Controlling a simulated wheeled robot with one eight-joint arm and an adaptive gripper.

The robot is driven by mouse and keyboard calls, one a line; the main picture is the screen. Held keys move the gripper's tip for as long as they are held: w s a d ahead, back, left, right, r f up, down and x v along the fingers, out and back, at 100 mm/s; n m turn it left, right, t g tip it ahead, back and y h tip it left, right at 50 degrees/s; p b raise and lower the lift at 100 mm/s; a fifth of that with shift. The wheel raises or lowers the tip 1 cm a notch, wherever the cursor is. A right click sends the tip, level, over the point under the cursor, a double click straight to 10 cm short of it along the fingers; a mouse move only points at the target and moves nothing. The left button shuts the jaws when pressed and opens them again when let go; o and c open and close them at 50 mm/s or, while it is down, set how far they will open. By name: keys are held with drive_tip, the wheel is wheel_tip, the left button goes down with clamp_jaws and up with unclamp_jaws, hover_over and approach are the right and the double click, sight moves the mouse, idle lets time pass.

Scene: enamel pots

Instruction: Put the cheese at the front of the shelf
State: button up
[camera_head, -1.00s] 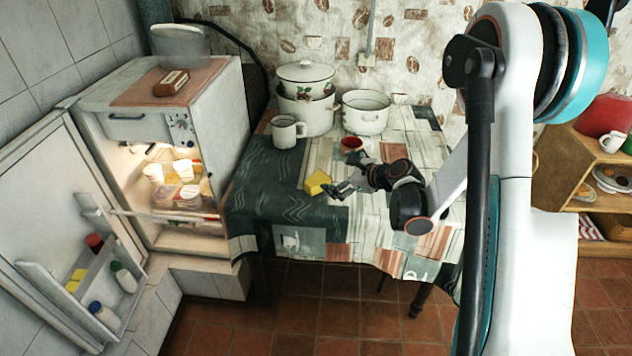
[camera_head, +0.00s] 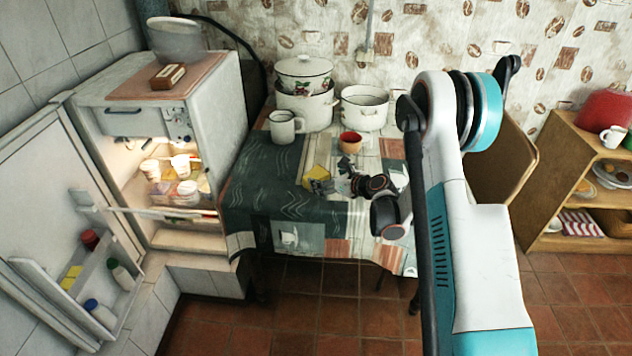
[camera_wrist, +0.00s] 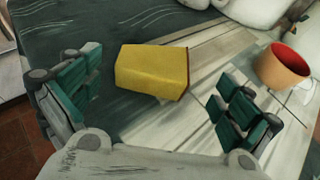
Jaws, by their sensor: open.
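The yellow block of cheese (camera_head: 317,174) lies on the table's patterned cloth (camera_head: 262,200), left of centre. In the wrist view the cheese (camera_wrist: 152,72) sits ahead of and between my gripper's green-padded fingers. My gripper (camera_head: 326,187) is open, with nothing between its pads; it also shows in the wrist view (camera_wrist: 160,100). Shelves show in two places: inside the open fridge (camera_head: 170,213) on the left, and in the wooden shelf unit (camera_head: 575,180) on the right. The fridge door (camera_head: 60,190) stands wide open, its racks holding bottles and yellow pieces.
Containers (camera_head: 187,188) occupy the fridge. The tiled floor (camera_head: 300,320) in front is clear.

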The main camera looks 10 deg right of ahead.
sight(317, 175)
drive_tip(key=b+x, duration=0.1)
drive_tip(key=x, duration=0.1)
drive_tip(key=b+x, duration=0.1)
drive_tip(key=x, duration=0.2)
drive_tip(key=shift+s+a+f+b, duration=0.15)
drive_tip(key=shift+s+a+b, duration=0.05)
drive_tip(key=shift+a+b, duration=0.15)
drive_tip(key=shift+w+a, duration=0.1)
drive_tip(key=shift+w, duration=0.25)
drive_tip(key=c, duration=1.3)
